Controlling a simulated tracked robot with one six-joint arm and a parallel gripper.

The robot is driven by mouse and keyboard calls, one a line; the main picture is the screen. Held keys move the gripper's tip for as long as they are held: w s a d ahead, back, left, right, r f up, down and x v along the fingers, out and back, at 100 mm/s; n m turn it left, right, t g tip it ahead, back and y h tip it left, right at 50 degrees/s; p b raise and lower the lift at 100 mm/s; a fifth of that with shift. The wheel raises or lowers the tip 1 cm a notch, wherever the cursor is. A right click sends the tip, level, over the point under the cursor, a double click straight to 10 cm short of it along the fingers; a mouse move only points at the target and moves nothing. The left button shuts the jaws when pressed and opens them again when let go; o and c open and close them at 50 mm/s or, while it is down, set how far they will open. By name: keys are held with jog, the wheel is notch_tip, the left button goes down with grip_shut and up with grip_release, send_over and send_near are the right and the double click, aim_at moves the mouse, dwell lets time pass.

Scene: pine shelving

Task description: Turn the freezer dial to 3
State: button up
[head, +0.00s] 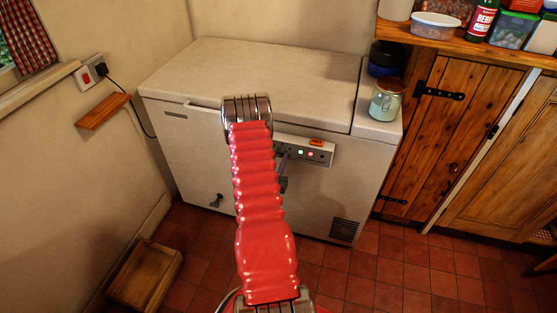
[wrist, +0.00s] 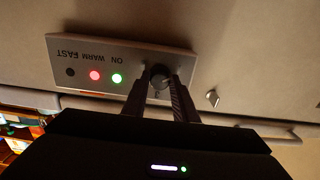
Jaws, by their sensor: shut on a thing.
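The white chest freezer (head: 270,75) stands against the wall in the head view, lid shut. Its control panel (head: 318,153) is on the front, partly hidden by my red arm. In the wrist view the panel (wrist: 88,62) appears upside down, lettered ON, WARM and FAST, with a green light, a red light and a dark round spot. The dark dial (wrist: 159,84) is at the panel's end, between the two fingers of my gripper (wrist: 161,76), which is shut on it. The fingers cover most of the dial; its pointer and numbers cannot be read.
A green jar (head: 387,100) stands on the freezer's right end. A small metal fitting (wrist: 212,98) is beside the dial in the wrist view. A wooden crate (head: 145,277) is on the tiled floor at the left. Wooden cupboards (head: 450,130) stand at the right.

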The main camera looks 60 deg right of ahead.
jog(key=shift+d+m, duration=0.15)
jog(key=shift+m, duration=0.25)
jog(key=m, duration=1.7)
jog(key=shift+m, duration=0.4)
jog(key=m, duration=0.5)
jog(key=shift+s, duration=0.1)
jog(key=shift+m, duration=0.3)
jog(key=shift+f, duration=0.1)
